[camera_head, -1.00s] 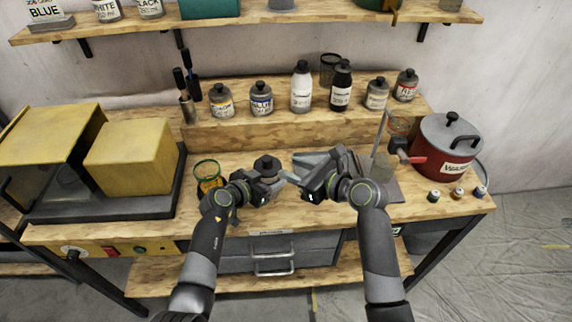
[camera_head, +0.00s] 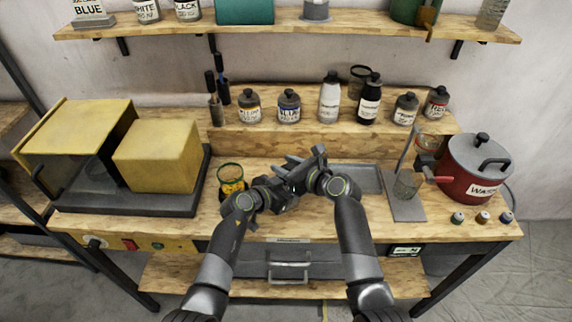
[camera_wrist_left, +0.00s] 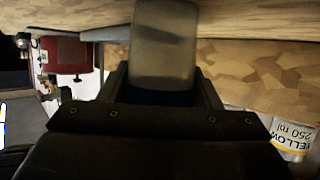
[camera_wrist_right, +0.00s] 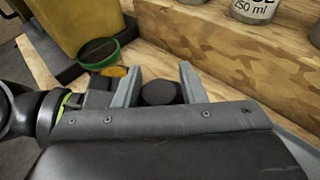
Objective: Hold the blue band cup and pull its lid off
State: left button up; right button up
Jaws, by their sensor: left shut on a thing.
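The blue band cup (camera_wrist_left: 164,45) shows in the left wrist view as a grey cylinder with a dark blue band (camera_wrist_left: 160,97). It sits between the fingers of my left gripper (camera_head: 272,190), which is shut on it. In the head view the grippers hide most of the cup. The lid's round black knob (camera_wrist_right: 159,93) shows in the right wrist view between the fingers of my right gripper (camera_wrist_right: 160,76). The right fingers are open, one on each side of the knob; I cannot tell if either touches it. The rest of the lid is hidden.
Behind is a raised step (camera_head: 300,140) with several bottles. A grey tray (camera_head: 358,179), a stand (camera_head: 405,207) and a red pot (camera_head: 468,180) are to the right.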

grip_shut()
dwell(0.3)
jog(key=shift+r, duration=0.15)
dwell(0.6)
jog(key=shift+r, duration=1)
jog(key=shift+r, duration=2)
pick_arm(q)
jog(key=o, duration=1.4)
jog(key=shift+o, duration=0.2)
